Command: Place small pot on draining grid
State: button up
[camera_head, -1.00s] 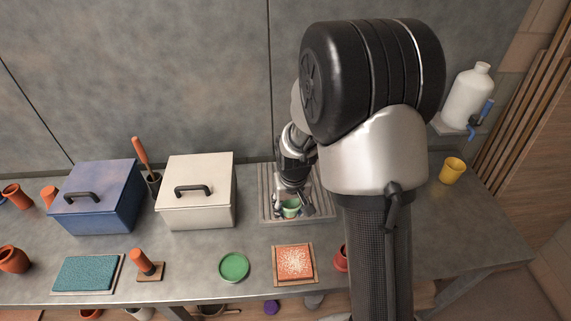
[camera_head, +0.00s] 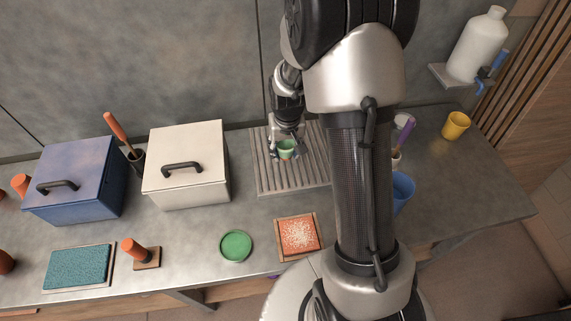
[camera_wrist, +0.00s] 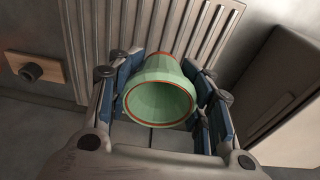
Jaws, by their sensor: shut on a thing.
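The small pot (camera_wrist: 159,95) is pale green with a reddish-brown rim band. It sits between the blue-padded fingers of my gripper (camera_wrist: 165,92) in the wrist view, its open mouth towards the camera. In the head view the pot (camera_head: 287,148) shows at the end of my gripper (camera_head: 286,146), over the draining grid. The draining grid (camera_head: 290,180) is a grey ribbed tray at the back of the table; its ribs also show in the wrist view (camera_wrist: 195,30). I cannot tell whether the pot touches the grid.
A white lidded box (camera_head: 187,165) and a blue lidded box (camera_head: 75,180) stand left of the grid. A green disc (camera_head: 236,246) and an orange speckled pad (camera_head: 299,235) lie in front. A blue cup (camera_head: 402,190) and a yellow cup (camera_head: 456,126) stand right.

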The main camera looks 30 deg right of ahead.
aim_at(286, 154)
jog(key=shift+w+f+b, duration=0.1)
jog(key=shift+f+b, duration=0.6)
jog(key=shift+f, duration=2.65)
jog(key=shift+f, duration=0.2)
jog(key=o, duration=1.4)
jog(key=shift+c, duration=0.2)
jog(key=r+p, duration=0.1)
jog(key=r, duration=0.3)
jog(key=s+r+p, duration=0.1)
jog(key=r, duration=0.3)
jog(key=r+p, duration=0.1)
jog(key=r, duration=0.3)
jog(key=shift+s+a+r, duration=0.15)
jog(key=shift+s+a, duration=0.1)
jog(key=shift+s, duration=0.15)
jog(key=s+a+r+n+t, duration=0.1)
jog(key=s+a+r, duration=0.3)
jog(key=s+r, duration=0.4)
jog(key=s+a+r+n+t, duration=0.1)
jog(key=s+a+r, duration=0.35)
jog(key=r, duration=0.55)
jog(key=s+a+r+n, duration=0.1)
jog(key=s+r, duration=0.1)
jog(key=s, duration=0.7)
jog(key=shift+s+a+r+t+y, duration=0.15)
jog(key=shift+s+t+y, duration=0.15)
jog(key=shift+t, duration=0.1)
